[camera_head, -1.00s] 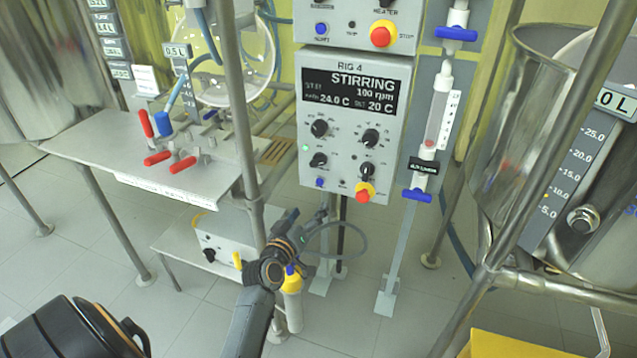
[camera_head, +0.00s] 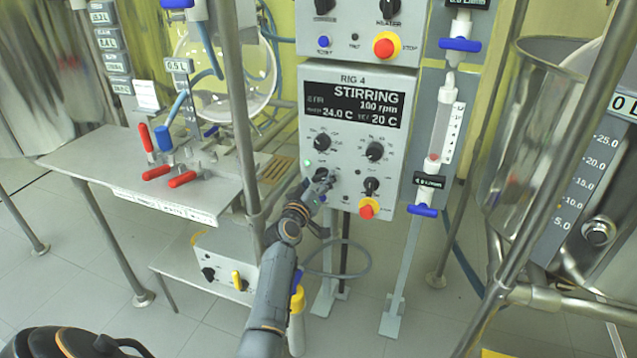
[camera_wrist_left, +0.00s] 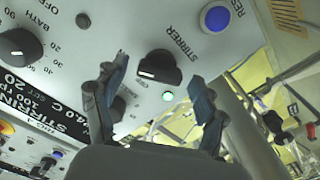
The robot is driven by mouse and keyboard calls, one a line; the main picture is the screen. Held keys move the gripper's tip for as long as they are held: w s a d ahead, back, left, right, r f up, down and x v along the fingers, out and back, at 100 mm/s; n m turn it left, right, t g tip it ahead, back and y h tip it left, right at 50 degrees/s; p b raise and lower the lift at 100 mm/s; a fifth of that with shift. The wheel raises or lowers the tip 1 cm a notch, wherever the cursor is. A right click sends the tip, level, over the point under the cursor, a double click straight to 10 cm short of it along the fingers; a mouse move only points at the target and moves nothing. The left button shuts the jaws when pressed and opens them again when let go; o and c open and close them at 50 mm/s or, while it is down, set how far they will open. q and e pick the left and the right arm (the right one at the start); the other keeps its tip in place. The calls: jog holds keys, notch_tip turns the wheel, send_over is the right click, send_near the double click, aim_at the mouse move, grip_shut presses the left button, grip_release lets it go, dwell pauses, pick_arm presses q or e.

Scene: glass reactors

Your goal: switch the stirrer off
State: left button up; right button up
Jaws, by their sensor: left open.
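The rig 4 control panel (camera_head: 395,225) has a display (camera_head: 355,104) reading STIRRING, 100 rpm, with a lit green lamp (camera_head: 307,162). The black stirrer knob (camera_wrist_left: 158,68), labelled STIRRER, is in the left wrist view, with a white mark near its left end. In the head view my gripper mostly covers it. My left gripper (camera_head: 325,178) is at the panel's lower left, in front of the knob. In the left wrist view its open fingers (camera_wrist_left: 158,75) stand on either side of the knob, with gaps visible on both sides. My right gripper is not in view.
A blue reset button (camera_wrist_left: 216,17) is close to the stirrer knob. A metal frame post (camera_head: 240,110) stands left of the panel.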

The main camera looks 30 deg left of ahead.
pick_arm(q)
jog(key=shift+w, duration=0.3)
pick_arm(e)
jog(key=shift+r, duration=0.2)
pick_arm(q)
jog(key=c, duration=1.2)
jog(key=shift+o, duration=0.2)
jog(key=shift+n, duration=0.3)
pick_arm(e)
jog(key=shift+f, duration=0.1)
pick_arm(q)
jog(key=n+p, duration=0.1)
jog(key=n, duration=0.3)
jog(key=shift+p, duration=0.4)
jog(key=n, duration=0.4)
jog(key=shift+a+p, duration=0.1)
jog(key=shift+p, duration=0.3)
jog(key=shift+f+n, duration=0.1)
jog(key=shift+n, duration=1.5)
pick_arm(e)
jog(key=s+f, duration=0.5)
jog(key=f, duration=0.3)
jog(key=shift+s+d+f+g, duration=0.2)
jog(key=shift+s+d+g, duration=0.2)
